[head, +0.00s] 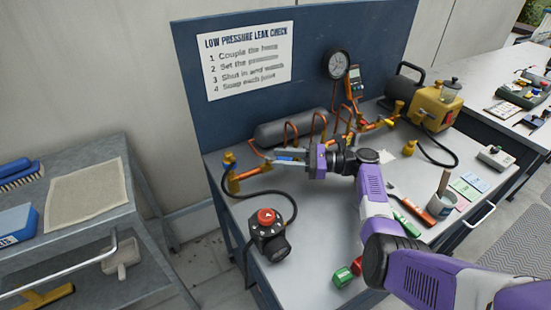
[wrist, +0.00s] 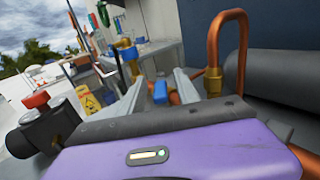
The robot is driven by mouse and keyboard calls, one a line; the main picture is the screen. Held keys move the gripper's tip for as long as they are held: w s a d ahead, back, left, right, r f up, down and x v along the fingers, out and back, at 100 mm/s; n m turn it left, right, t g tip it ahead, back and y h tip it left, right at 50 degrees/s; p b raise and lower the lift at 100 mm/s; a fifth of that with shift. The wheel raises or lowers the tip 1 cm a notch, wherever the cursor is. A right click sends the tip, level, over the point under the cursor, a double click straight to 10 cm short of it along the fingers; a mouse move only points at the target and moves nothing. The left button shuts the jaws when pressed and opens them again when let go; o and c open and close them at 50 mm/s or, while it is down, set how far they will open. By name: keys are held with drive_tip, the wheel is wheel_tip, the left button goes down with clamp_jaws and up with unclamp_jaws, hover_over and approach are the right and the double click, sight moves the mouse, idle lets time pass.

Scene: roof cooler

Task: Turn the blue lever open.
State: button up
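A blue lever (wrist: 160,92) shows in the wrist view between the two grey fingers of my gripper (wrist: 158,88). Gaps show on both sides of it, and I cannot tell whether either finger touches it. In the head view my gripper (head: 278,157) points left over the copper pipework at the bench's back left. A bit of blue (head: 286,158) shows between its fingers there, mostly hidden. A second blue part (head: 229,157) tops the brass fitting at the pipe's left end; it also shows beyond the fingers in the wrist view (wrist: 128,54).
Copper loops (head: 291,128) and a grey cylinder (head: 285,130) stand just behind my gripper. A black device with a red knob (head: 266,217) sits at the front left, with a black hose (head: 285,196) running near it. A gauge (head: 337,64) and yellow pump (head: 437,107) are right.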

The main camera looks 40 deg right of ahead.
drive_tip(key=shift+v, duration=2.75)
